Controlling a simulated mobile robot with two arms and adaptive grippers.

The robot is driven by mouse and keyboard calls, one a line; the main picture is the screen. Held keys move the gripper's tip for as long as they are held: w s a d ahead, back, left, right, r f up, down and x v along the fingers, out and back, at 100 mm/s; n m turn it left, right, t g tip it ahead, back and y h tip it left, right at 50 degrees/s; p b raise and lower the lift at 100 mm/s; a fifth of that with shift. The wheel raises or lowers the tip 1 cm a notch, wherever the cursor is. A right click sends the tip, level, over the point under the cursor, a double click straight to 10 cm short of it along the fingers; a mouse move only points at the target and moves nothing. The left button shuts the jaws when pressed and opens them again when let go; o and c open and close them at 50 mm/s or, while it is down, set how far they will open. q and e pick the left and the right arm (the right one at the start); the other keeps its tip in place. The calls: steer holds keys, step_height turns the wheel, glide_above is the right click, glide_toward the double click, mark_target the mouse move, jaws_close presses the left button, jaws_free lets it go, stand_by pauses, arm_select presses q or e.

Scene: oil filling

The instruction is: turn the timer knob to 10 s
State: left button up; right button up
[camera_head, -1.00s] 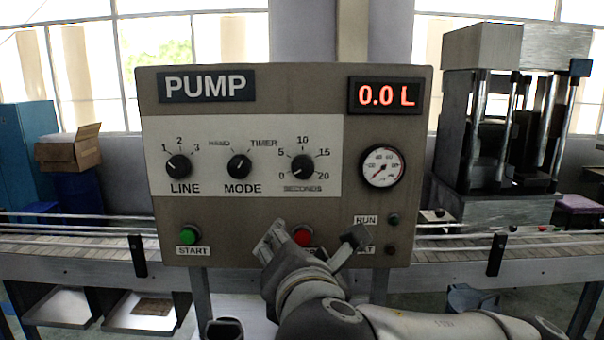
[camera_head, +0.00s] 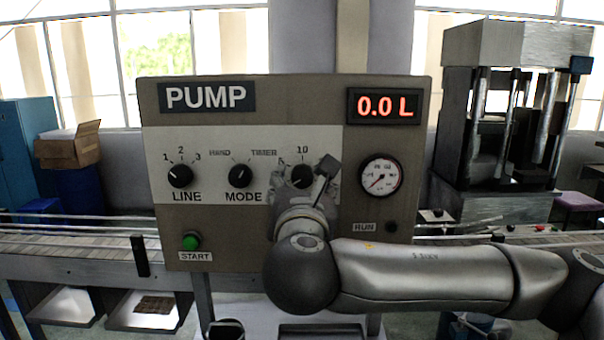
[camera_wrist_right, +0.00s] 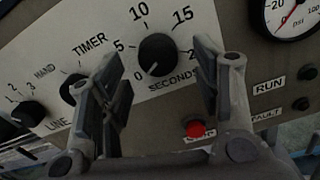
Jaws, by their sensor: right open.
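The timer knob (camera_head: 302,177) is a black dial on the pump panel (camera_head: 240,225), above SECONDS in the right wrist view (camera_wrist_right: 157,54). There its white mark points down-left, near 0. My right gripper (camera_head: 304,172) is in front of the knob in the head view and hides part of its scale. In the right wrist view my right gripper (camera_wrist_right: 165,65) is open, with one finger on each side of the knob. The fingers do not visibly grip it. My left gripper is not in view.
The mode knob (camera_head: 240,175) and line knob (camera_head: 180,175) sit to the left. A red button (camera_wrist_right: 195,128) is below the timer knob. The gauge (camera_head: 381,176) is at right; the display (camera_head: 388,105) reads 0.0 L. The green START button (camera_head: 191,242) is lower left.

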steer(key=shift+w, duration=1.05)
steer(key=c, duration=1)
steer(key=shift+c, duration=0.2)
